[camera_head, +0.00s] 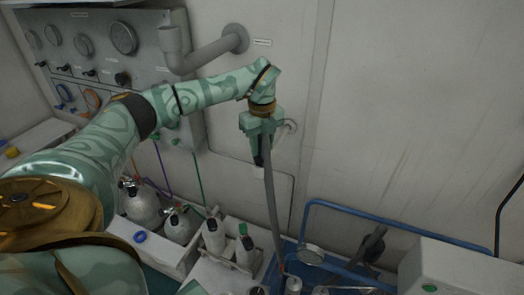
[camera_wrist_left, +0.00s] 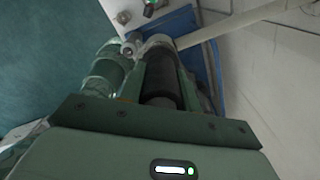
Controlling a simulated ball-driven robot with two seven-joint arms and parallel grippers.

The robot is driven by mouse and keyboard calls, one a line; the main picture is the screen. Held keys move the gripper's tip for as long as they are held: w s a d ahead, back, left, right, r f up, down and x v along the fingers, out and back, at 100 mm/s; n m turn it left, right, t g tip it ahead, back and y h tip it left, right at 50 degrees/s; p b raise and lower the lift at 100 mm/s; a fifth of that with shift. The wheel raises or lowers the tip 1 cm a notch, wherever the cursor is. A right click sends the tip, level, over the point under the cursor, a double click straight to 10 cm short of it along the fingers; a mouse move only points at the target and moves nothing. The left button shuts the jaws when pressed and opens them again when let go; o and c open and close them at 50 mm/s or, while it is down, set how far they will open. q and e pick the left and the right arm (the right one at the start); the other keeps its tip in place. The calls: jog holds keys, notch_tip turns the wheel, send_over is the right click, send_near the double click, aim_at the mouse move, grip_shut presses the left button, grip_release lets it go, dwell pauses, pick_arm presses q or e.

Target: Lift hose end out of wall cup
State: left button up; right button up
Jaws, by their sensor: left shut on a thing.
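My left gripper (camera_head: 259,155) points down in front of the white wall and is shut on the hose end (camera_head: 258,172). A grey hose (camera_head: 272,210) hangs from there toward the blue-railed area below. In the left wrist view the hose end is a dark cylinder (camera_wrist_left: 164,78) between my fingers, and a pale hose (camera_wrist_left: 225,28) runs off to the upper right. An upturned grey cup-like pipe end (camera_head: 172,40) on a wall pipe stands up and left, apart from the hose end. I cannot tell if it is the wall cup. My right gripper is not in view.
A gauge panel (camera_head: 95,55) is on the wall at the left. Several cylinders (camera_head: 142,205) stand in a white rack below it. A blue rail (camera_head: 400,225) and a white box (camera_head: 455,268) are at the lower right. The wall on the right is clear.

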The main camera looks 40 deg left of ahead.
pick_arm(q)
jog(key=s+r+b, duration=0.2)
jog(key=s+r, duration=0.9)
jog(key=s, duration=0.3)
jog(key=shift+a+b, duration=0.2)
jog(key=shift+b, duration=0.15)
jog(key=shift+r, duration=0.1)
